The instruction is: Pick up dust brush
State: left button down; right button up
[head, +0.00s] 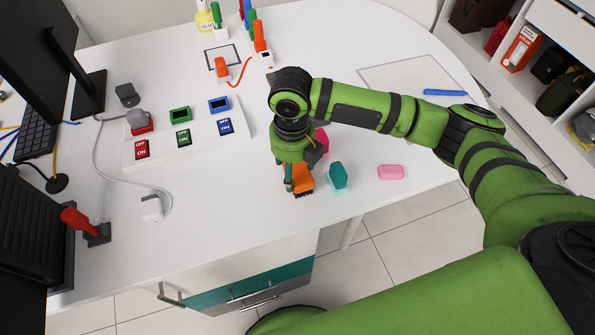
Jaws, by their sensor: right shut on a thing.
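The orange dust brush (303,181) with dark bristles is on or just above the white table near its front edge. My right gripper (291,179) points down over it and is shut on it. The gripper and wrist hide part of the brush, and I cannot tell whether it touches the table. My left gripper is not in view.
A teal object (338,177) stands just right of the brush, with a pink block (390,172) farther right. A magenta object (321,139) is partly hidden behind my wrist. A white switch board (183,142) lies left. The table's front left is mostly clear.

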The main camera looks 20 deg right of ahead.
aim_at(294, 173)
jog(key=shift+r, duration=0.3)
jog(key=r+b, duration=0.1)
jog(key=r, duration=0.1)
jog(key=s+r, duration=0.1)
jog(key=shift+r+b, duration=0.35)
jog(key=shift+r, duration=0.05)
jog(key=s+d+r+b, duration=0.1)
jog(key=s+d+r, duration=0.1)
jog(key=s+r, duration=0.4)
jog(key=s, duration=0.4)
jog(key=shift+s+r, duration=0.3)
